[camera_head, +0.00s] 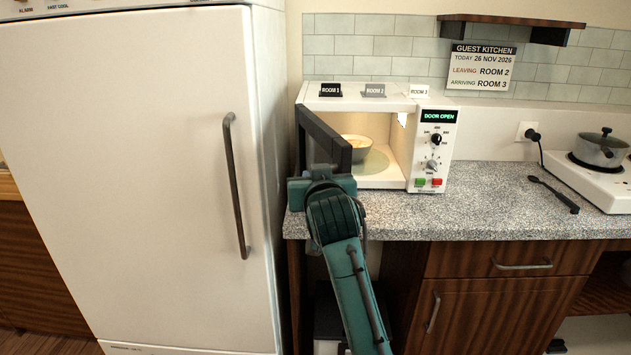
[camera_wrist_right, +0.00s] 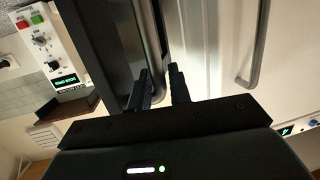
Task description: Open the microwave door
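The white microwave (camera_head: 432,150) stands on the counter, and its display reads "DOOR OPEN". Its dark door (camera_head: 325,138) is swung out to the left, toward the fridge, and the lit inside shows. A bowl (camera_head: 356,149) sits inside on the turntable (camera_head: 376,163). My right gripper (camera_head: 322,180) is at the door's free edge; in the head view my arm hides its fingers. In the right wrist view the right gripper (camera_wrist_right: 160,80) has its two fingers close on either side of the metal door handle (camera_wrist_right: 146,35). My left gripper is in neither view.
The tall white fridge (camera_head: 140,180) with a long handle (camera_head: 235,185) stands close left of the open door. The counter (camera_head: 490,200) right of the microwave is mostly clear, with a black utensil (camera_head: 555,194) and a pot (camera_head: 598,150) on a hob. A shelf (camera_head: 512,22) hangs above.

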